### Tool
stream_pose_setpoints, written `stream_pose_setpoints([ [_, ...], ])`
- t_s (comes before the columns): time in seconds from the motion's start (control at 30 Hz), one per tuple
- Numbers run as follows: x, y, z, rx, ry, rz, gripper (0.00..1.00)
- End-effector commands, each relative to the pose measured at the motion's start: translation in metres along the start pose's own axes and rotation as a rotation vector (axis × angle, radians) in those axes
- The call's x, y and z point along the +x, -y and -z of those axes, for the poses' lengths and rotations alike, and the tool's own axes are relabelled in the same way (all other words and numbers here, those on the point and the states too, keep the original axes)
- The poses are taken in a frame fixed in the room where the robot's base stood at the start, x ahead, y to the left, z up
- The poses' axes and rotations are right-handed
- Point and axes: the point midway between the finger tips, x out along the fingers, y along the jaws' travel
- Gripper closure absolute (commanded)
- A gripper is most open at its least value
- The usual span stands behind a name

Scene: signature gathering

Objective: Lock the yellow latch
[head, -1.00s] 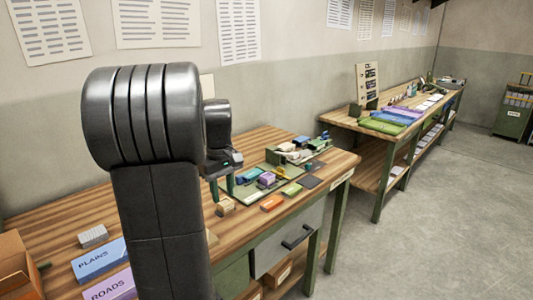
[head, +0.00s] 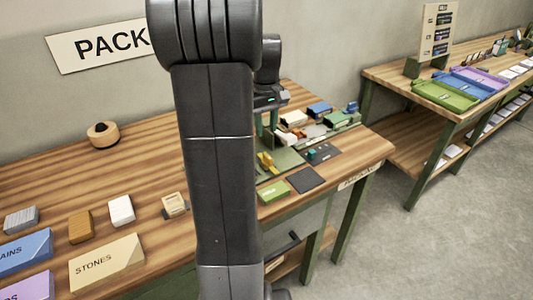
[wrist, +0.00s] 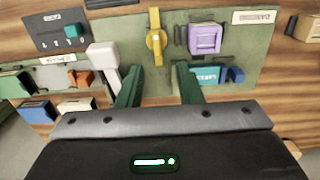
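The yellow latch (wrist: 156,42) stands on a green board (wrist: 262,72) in the wrist view, its bar running up and down the picture. It also shows small in the head view (head: 266,163). My gripper (wrist: 158,72) is open, its two green fingers apart with nothing between them. The fingertips lie just below the latch in the wrist picture, one to each side; I see no contact. In the head view my arm hides much of the gripper and board.
A purple block (wrist: 205,39) sits right of the latch and a white-topped lever (wrist: 103,57) left of it. A dark panel (wrist: 60,30) with a teal knob is at the upper left. Several blocks and label cards, including a STONES card (head: 106,262), lie on the workbench.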

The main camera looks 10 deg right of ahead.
Motion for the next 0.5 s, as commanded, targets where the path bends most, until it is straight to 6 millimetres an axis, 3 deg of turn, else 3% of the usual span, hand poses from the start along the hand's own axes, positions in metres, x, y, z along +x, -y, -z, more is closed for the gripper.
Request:
stream_pose_setpoints([
  [0.3, 0.068, 0.0, -0.001, 0.0, 0.004, 0.002, 0.67],
  [0.5, 0.095, 0.0, 0.0, 0.0, 0.002, 0.001, 0.67],
])
